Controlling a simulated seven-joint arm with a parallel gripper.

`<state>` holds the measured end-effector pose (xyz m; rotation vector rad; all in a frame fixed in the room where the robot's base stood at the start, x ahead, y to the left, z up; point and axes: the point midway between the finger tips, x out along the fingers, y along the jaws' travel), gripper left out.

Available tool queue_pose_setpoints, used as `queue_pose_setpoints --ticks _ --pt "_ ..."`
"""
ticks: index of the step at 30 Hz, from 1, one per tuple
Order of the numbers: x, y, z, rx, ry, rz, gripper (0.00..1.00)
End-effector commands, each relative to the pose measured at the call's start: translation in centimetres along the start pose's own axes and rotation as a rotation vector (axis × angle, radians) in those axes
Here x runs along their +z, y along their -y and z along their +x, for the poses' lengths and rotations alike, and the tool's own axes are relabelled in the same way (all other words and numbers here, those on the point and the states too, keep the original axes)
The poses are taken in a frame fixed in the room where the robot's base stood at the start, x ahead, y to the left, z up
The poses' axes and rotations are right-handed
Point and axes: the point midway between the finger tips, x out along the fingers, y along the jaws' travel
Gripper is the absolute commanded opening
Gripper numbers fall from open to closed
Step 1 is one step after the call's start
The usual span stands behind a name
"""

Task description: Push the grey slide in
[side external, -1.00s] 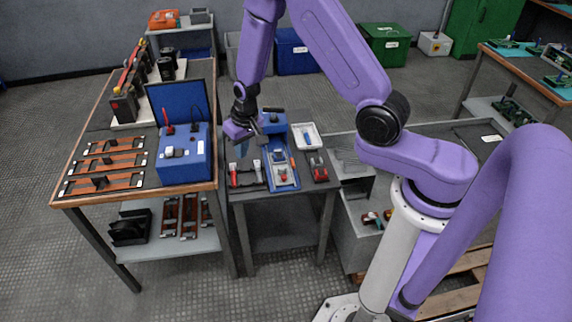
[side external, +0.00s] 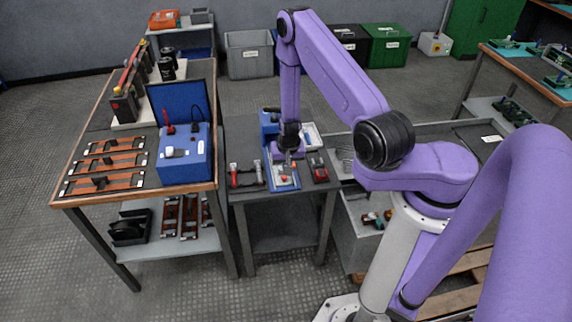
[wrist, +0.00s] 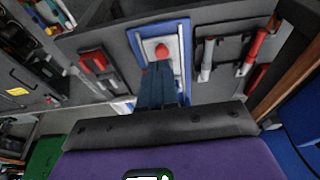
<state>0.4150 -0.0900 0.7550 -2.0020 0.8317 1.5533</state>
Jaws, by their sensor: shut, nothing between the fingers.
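A long blue fixture (side external: 284,186) lies on the small dark table, with a red knob (side external: 285,178) near its front end. In the wrist view the fixture (wrist: 187,38) shows a pale grey plate with the red knob (wrist: 161,51) on it. I cannot tell for certain which part is the grey slide; my gripper hides much of the fixture's middle. My gripper (side external: 289,159) is shut and empty, pointing down over the fixture. In the wrist view its fingers (wrist: 158,80) are together just beside the red knob; contact cannot be told.
Red- and grey-handled tools (side external: 246,175) lie left of the fixture, and a red and black device (side external: 318,167) lies to its right. A white tray (side external: 311,136) is behind. A blue case (side external: 183,160) with a raised lid stands on the left bench.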

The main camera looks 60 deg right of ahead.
Motion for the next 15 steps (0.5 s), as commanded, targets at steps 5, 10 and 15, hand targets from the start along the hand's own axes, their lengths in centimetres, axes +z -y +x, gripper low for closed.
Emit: queue_pose_setpoints --ticks 5,10,15 --pt "0.3 0.0 1.0 0.0 0.002 -0.002 0.0" --pt "0.7 0.0 2.4 0.0 0.002 0.0 0.0" --pt "1.0 0.0 3.8 0.0 0.002 -0.002 0.0"
